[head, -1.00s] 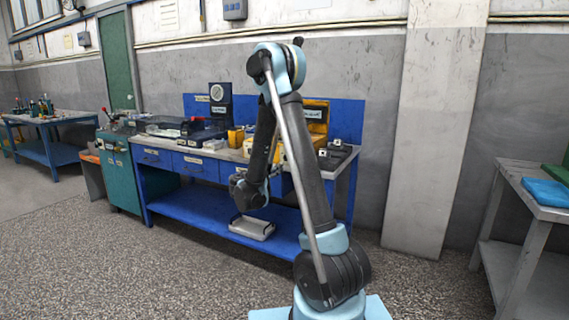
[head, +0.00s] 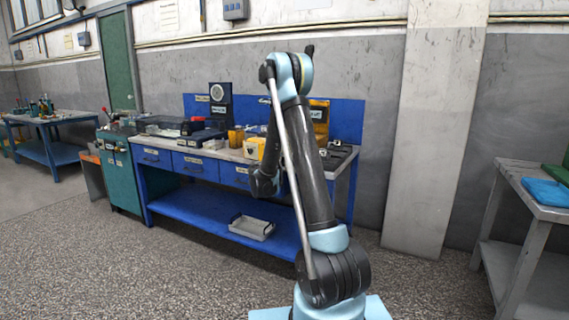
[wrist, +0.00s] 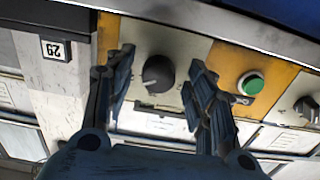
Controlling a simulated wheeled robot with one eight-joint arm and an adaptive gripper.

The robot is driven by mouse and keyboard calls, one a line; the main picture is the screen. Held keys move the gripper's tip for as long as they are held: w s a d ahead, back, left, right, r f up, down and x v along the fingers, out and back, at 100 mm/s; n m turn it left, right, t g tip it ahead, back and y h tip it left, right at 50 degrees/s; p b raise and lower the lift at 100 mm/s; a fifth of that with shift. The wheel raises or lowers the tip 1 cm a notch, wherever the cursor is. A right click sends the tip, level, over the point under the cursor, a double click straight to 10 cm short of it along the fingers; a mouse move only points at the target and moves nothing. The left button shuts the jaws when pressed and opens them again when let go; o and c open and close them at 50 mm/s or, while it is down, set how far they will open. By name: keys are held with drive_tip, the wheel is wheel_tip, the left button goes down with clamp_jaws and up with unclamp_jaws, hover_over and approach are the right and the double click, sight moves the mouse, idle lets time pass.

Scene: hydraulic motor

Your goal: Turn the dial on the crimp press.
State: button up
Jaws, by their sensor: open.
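In the wrist view, the black round dial (wrist: 157,73) sits on a pale plate of the crimp press's yellow-and-white front panel (wrist: 198,43). My gripper (wrist: 160,62) is open, with one finger on each side of the dial in the picture. Nothing is held, and I see no clear contact between the fingers and the dial. In the head view, my gripper (head: 264,182) hangs in front of the blue workbench (head: 160,185). The dial cannot be made out there, as my arm covers part of the bench.
A green button (wrist: 251,84) sits right of the right finger, with another dark knob (wrist: 305,106) beyond it. In the head view, a grey tray (head: 252,228) lies on the lower shelf and a yellow container (head: 236,137) stands on the bench.

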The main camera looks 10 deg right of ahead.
drive_tip(key=c, duration=1.1)
drive_tip(key=shift+o, duration=0.2)
drive_tip(key=shift+n, duration=0.3)
drive_tip(key=n, duration=2.3)
drive_tip(key=shift+s+d+r, duration=0.1)
drive_tip(key=shift+s, duration=0.05)
drive_tip(key=shift+n, duration=0.3)
